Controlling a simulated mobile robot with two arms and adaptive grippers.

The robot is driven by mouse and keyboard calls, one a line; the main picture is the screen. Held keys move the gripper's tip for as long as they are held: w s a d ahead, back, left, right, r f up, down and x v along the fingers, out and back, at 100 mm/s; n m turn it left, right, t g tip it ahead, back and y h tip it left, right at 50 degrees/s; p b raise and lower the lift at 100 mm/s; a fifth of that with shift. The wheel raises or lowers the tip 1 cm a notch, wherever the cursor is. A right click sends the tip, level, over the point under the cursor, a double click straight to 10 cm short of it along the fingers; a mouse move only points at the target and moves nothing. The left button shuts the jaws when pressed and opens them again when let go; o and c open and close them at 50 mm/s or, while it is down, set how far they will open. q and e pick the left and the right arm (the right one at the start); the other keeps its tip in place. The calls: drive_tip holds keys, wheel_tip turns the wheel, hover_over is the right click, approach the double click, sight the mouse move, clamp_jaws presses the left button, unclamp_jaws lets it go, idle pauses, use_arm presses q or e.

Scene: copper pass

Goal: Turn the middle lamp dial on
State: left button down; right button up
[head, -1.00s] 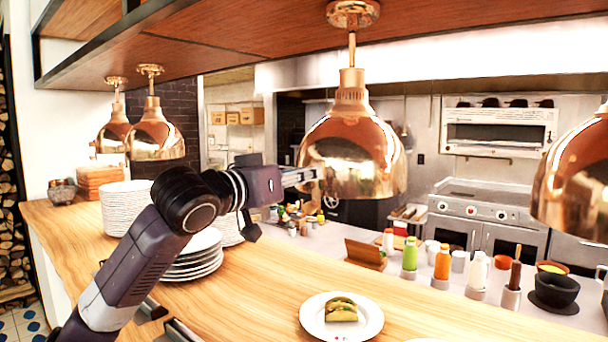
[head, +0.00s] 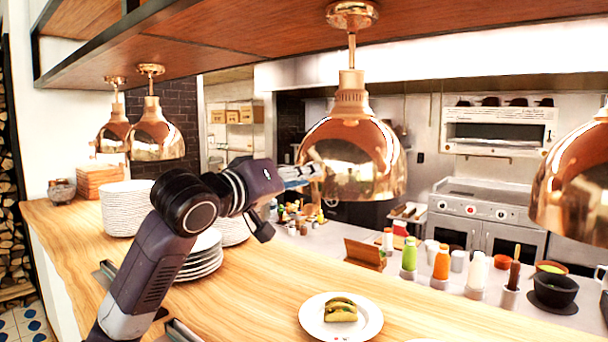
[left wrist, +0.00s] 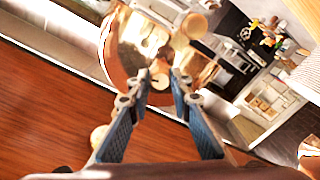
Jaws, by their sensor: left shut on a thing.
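The middle lamp (head: 352,155) is a large copper heat lamp hanging from the wooden shelf. My left gripper (head: 316,172) reaches from the left to its shade. In the left wrist view my left gripper (left wrist: 161,76) has its two blue-padded fingers closed in on the small dial (left wrist: 160,80) at the copper lamp shade (left wrist: 107,48). The dial is mostly hidden between the fingertips, and its setting cannot be read. In the head view the dial is hidden behind the fingers. My right gripper is not in view.
Another copper lamp (head: 575,180) hangs at the right, and two more hang at the far left. The wooden counter (head: 255,290) holds stacked plates (head: 126,208) and a taco plate (head: 341,334). Bottles (head: 441,262) stand beyond it. The shelf (head: 230,40) runs overhead.

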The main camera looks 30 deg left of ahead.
use_arm(q)
drive_tip(key=shift+n+p, duration=3.2)
drive_tip(key=shift+n, duration=3.1)
drive_tip(key=c, duration=1.7)
unclamp_jaws()
drive_tip(key=shift+c, duration=0.2)
drive_tip(key=s+a, duration=0.1)
drive_tip(key=s, duration=1.1)
drive_tip(key=shift+r, duration=0.15)
